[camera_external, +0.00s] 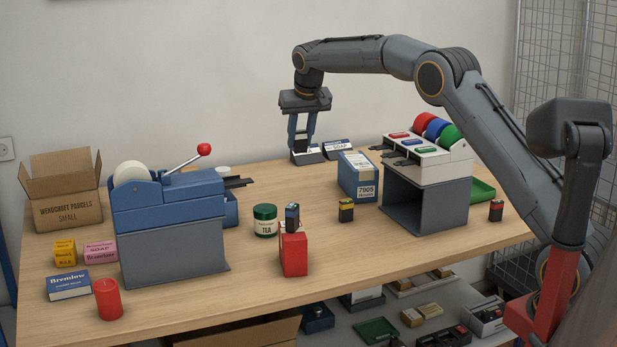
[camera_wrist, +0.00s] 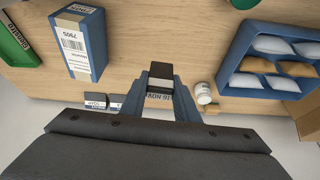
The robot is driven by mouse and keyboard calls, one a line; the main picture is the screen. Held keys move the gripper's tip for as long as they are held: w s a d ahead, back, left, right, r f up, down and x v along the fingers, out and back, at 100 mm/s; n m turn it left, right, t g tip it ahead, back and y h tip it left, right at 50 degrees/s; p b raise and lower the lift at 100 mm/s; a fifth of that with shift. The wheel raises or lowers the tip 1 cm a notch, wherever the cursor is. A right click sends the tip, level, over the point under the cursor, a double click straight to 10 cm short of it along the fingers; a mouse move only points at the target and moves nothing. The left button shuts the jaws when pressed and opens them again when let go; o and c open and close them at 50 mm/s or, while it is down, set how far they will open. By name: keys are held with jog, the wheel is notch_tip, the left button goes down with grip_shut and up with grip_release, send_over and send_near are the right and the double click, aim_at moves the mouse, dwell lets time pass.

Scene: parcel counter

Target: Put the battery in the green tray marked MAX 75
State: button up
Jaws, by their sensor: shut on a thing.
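In the wrist view, my gripper (camera_wrist: 160,88) is shut on a small dark block with a pale band, which looks like the battery (camera_wrist: 160,81). A green thing with white lettering (camera_wrist: 14,42) shows at the wrist view's left edge.
A blue box marked 7905 (camera_external: 358,176) stands right of my gripper, beside the grey stand (camera_external: 430,200). Small two-coloured blocks include a yellow-black one (camera_external: 346,211) and one on a red box (camera_external: 294,256). A blue bin of bags (camera_wrist: 228,75) and blue tape dispenser (camera_external: 170,230) are left of my gripper.

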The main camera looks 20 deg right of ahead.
aim_at(301, 131)
jog(key=r, duration=0.5)
jog(key=shift+d+r, duration=0.15)
jog(key=shift+d, duration=0.1)
jog(key=d+m+h, duration=0.1)
jog(key=d+m, duration=0.2)
jog(key=d, duration=1.9)
jog(key=s+d+m+g+h+p, duration=0.1)
jog(key=s+d+m, duration=0.35)
jog(key=d, duration=0.95)
jog(key=s+d+m+h+p, duration=0.1)
jog(key=s+d, duration=0.6)
jog(key=d, duration=0.7)
jog(key=shift+n, duration=0.25)
jog(key=f, duration=0.8)
jog(key=f+p, duration=0.1)
jog(key=f, duration=0.7)
jog(key=shift+w+a+f, duration=0.2)
jog(key=shift+f, duration=0.1)
jog(key=shift+f+p, duration=0.85)
jog(key=shift+f, duration=1.5)
jog(key=shift+f, duration=0.2)
jog(key=o, duration=1.1)
